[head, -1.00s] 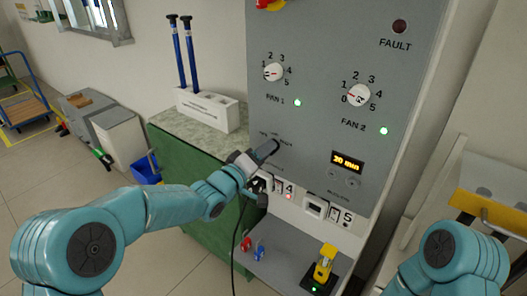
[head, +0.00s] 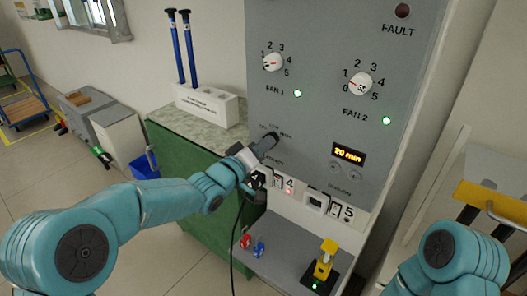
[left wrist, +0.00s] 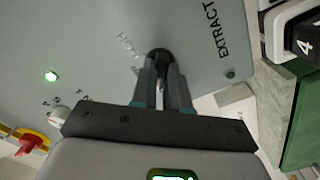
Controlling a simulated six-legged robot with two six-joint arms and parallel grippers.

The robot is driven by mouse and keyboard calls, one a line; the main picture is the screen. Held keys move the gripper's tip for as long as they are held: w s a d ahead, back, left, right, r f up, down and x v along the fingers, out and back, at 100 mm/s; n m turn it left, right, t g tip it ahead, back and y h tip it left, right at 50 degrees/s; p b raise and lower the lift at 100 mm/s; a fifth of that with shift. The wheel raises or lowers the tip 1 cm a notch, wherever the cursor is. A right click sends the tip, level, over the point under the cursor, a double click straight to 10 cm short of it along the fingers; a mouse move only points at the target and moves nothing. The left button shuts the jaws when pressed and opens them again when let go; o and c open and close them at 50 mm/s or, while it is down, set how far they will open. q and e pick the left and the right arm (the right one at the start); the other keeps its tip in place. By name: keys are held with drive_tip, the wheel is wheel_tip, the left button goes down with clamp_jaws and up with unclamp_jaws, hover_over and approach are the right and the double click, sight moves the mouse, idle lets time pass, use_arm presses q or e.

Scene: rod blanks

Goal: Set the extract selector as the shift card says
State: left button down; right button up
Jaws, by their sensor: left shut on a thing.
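The grey control panel (head: 315,125) fills the middle of the head view. My left gripper (head: 266,143) is at its lower left, by small labels too blurred to read for certain. In the left wrist view my left gripper (left wrist: 160,85) is shut on the black extract selector knob (left wrist: 158,54), beside the word EXTRACT. The fingers hide much of the knob, so I cannot tell its setting. No shift card can be made out. My right arm shows at the lower right, but its gripper is out of view.
Fan dials (head: 273,62) and (head: 359,83) sit above, with green lamps. A yellow display (head: 349,154) is to the right. Below are numbered white units (head: 317,201) and a shelf with a yellow device (head: 325,260). A black cable hangs below my left gripper.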

use_arm(q)
drive_tip(key=m+b, duration=1.2)
drive_tip(key=m, duration=0.9)
drive_tip(key=shift+m, duration=0.3)
idle(0.4)
drive_tip(key=c, duration=1.1)
unclamp_jaws()
drive_tip(key=b+v, duration=0.1)
drive_tip(key=v, duration=1.5)
drive_tip(key=shift+s+a, duration=0.15)
drive_tip(key=shift+s, duration=0.05)
